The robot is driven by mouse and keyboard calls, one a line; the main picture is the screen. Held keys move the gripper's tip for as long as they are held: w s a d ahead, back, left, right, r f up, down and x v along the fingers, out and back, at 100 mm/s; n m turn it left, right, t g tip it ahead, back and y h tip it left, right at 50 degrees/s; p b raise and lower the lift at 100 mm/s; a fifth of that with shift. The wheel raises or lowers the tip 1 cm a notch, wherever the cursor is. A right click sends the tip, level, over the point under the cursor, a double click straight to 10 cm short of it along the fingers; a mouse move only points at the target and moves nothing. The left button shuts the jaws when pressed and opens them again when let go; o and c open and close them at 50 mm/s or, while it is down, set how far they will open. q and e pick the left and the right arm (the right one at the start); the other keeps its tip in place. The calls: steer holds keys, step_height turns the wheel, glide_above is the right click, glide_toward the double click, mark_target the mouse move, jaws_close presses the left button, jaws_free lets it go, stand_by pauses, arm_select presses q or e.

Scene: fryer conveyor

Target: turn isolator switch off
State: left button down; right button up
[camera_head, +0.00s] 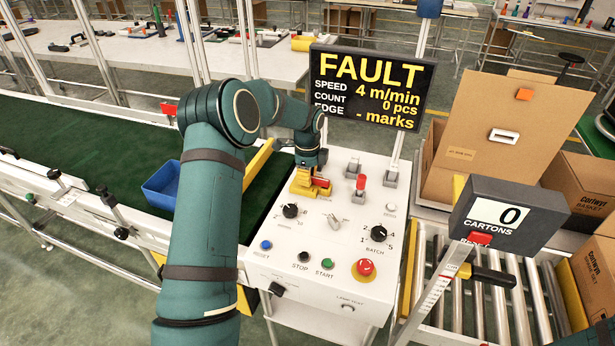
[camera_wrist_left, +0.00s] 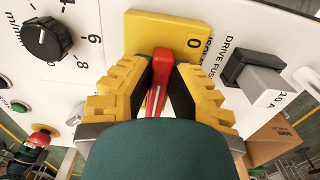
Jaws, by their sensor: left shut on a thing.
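The isolator switch has a yellow plate (camera_wrist_left: 150,24) with a red handle (camera_wrist_left: 161,66), close up in the left wrist view. A "0" mark shows on the plate, just right of the handle's tip. My left gripper (camera_wrist_left: 160,84) is shut on the red handle, with one yellow ridged finger on each side. In the head view my left gripper (camera_head: 306,178) is low over the upper left of the white control panel, and a bit of the red handle (camera_head: 321,183) shows beside it. The lower part of the handle is partly hidden. My right gripper is not in view.
The panel carries a drive fuse (camera_wrist_left: 262,78) close beside the switch, black knobs (camera_head: 290,211), push buttons and a red emergency stop (camera_head: 364,268). A display (camera_head: 368,88) reading FAULT stands behind. A blue bin (camera_head: 162,186) sits on the green belt at left.

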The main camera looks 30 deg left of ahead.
arm_select(q)
steer(key=shift+f+n, duration=0.1)
steer(key=shift+n, duration=0.2)
steer(key=n+p, duration=0.1)
steer(key=n, duration=0.2)
steer(key=n+p, duration=0.1)
steer(key=n, duration=0.4)
steer(key=n+p, duration=0.1)
steer(key=n, duration=0.4)
steer(key=shift+s, duration=0.1)
steer(key=n, duration=0.4)
steer(key=shift+p, duration=0.3)
stand_by(0.4)
steer(key=c, duration=0.9)
jaws_free()
